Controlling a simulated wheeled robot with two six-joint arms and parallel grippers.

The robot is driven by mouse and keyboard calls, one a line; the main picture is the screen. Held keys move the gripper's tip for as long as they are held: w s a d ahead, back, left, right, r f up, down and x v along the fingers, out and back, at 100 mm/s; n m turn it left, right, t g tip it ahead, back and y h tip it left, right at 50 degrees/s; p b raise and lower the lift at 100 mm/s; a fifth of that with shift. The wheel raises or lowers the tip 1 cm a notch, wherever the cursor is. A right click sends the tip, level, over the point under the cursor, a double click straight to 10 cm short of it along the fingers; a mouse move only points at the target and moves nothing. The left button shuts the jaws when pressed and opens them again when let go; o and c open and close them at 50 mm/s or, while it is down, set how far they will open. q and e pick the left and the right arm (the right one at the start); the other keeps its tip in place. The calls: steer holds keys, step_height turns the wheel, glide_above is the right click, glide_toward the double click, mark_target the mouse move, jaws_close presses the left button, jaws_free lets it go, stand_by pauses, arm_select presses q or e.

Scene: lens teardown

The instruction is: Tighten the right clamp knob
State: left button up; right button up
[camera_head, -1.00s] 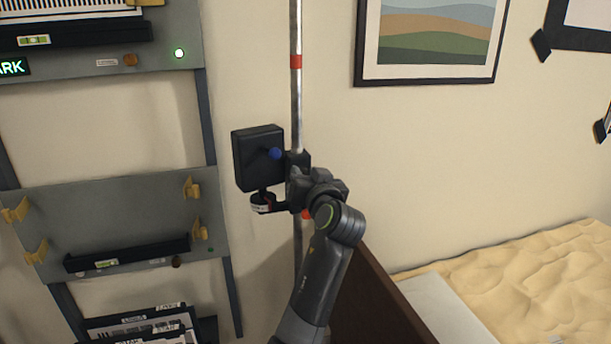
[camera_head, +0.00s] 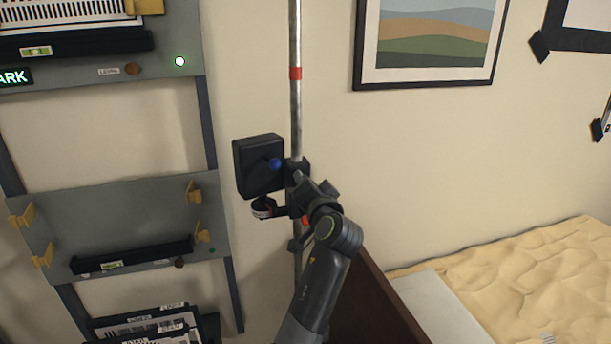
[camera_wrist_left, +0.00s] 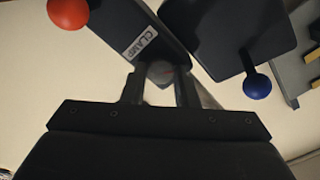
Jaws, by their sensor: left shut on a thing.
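A silver vertical pole (camera_head: 296,110) carries a black clamp (camera_head: 298,168) with a flat black box (camera_head: 258,165) beside it. A blue ball knob (camera_head: 275,164) is on the box side, and an orange-red knob (camera_head: 305,220) shows below my gripper. My left gripper (camera_head: 312,188) is at the clamp's right side. In the left wrist view its fingers (camera_wrist_left: 160,88) are shut on a small grey clamp knob (camera_wrist_left: 160,73) next to the part labelled CLAMP (camera_wrist_left: 139,43). The orange-red knob (camera_wrist_left: 68,12) and blue knob (camera_wrist_left: 257,86) stand clear of the fingers. My right gripper is not in view.
A grey rack (camera_head: 120,220) with yellow clips stands to the left of the pole. A framed picture (camera_head: 430,40) hangs on the wall at right. A bed-like sandy surface (camera_head: 520,280) and dark brown board (camera_head: 375,305) are at lower right.

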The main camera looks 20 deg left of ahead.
arm_select(q)
steer(key=m+p, duration=0.4)
steer(key=m, duration=0.1)
steer(key=shift+r+m, duration=0.15)
steer(key=shift+m, duration=0.25)
steer(key=m+p, duration=0.2)
steer(key=m, duration=0.1)
steer(key=shift+p, duration=0.3)
steer(key=shift+f+m+p, duration=0.25)
steer(key=shift+m+p, duration=0.55)
steer(key=shift+m, duration=0.4)
steer(key=o, duration=1)
steer(key=shift+f, duration=0.15)
